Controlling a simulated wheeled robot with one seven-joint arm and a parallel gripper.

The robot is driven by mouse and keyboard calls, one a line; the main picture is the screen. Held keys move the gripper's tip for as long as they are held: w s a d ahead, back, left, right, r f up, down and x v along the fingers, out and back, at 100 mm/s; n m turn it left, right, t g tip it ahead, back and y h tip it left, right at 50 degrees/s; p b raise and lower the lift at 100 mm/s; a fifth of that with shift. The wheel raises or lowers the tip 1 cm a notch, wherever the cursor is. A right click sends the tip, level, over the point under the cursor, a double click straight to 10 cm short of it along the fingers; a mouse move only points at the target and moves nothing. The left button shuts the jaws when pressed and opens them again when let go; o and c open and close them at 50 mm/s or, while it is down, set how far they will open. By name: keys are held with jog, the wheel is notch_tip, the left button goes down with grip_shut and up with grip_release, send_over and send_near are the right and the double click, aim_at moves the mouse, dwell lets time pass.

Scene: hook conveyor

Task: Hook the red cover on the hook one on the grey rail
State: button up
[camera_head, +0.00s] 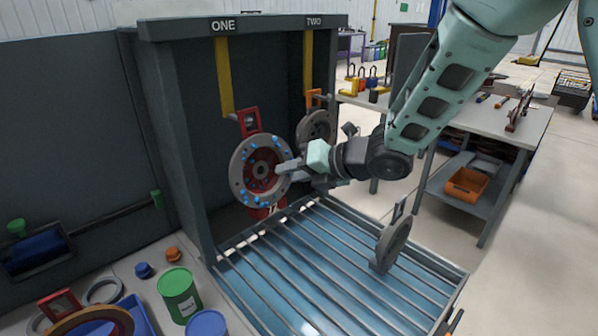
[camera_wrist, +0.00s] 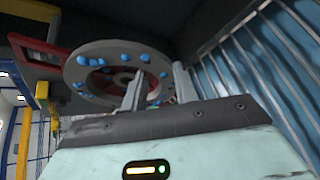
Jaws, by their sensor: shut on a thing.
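The red cover (camera_head: 258,172) is a grey disc with blue bolts, a red centre and a red bracket (camera_head: 249,122) on top. It hangs upright before the booth's back wall, under the label ONE. Hook one (camera_head: 234,116) is at the foot of a yellow bar. The bracket is right at the hook; I cannot tell whether the hook passes through its opening. My gripper (camera_head: 284,168) is shut on the disc's right edge. In the wrist view the cover (camera_wrist: 125,65) is at the fingers, its bracket (camera_wrist: 32,52) at left.
Hook two's bar (camera_head: 308,60) stands right, with another grey disc (camera_head: 318,127) and orange bracket below. A third disc (camera_head: 394,243) stands on the slatted rack (camera_head: 320,290). A green can (camera_head: 179,295) and small parts lie front left. A workbench (camera_head: 490,115) is behind right.

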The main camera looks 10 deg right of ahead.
jog(key=shift+w+a+f, duration=0.2)
jog(key=shift+w+a, duration=0.3)
jog(key=shift+w, duration=0.25)
jog(key=shift+w+a+f, duration=0.15)
jog(key=shift+w+a, duration=0.35)
jog(key=shift+w, duration=0.25)
jog(key=shift+w+a+f, duration=0.2)
jog(key=shift+w+a, duration=0.3)
jog(key=shift+w, duration=0.25)
jog(key=o, duration=1)
jog(key=shift+f, duration=0.1)
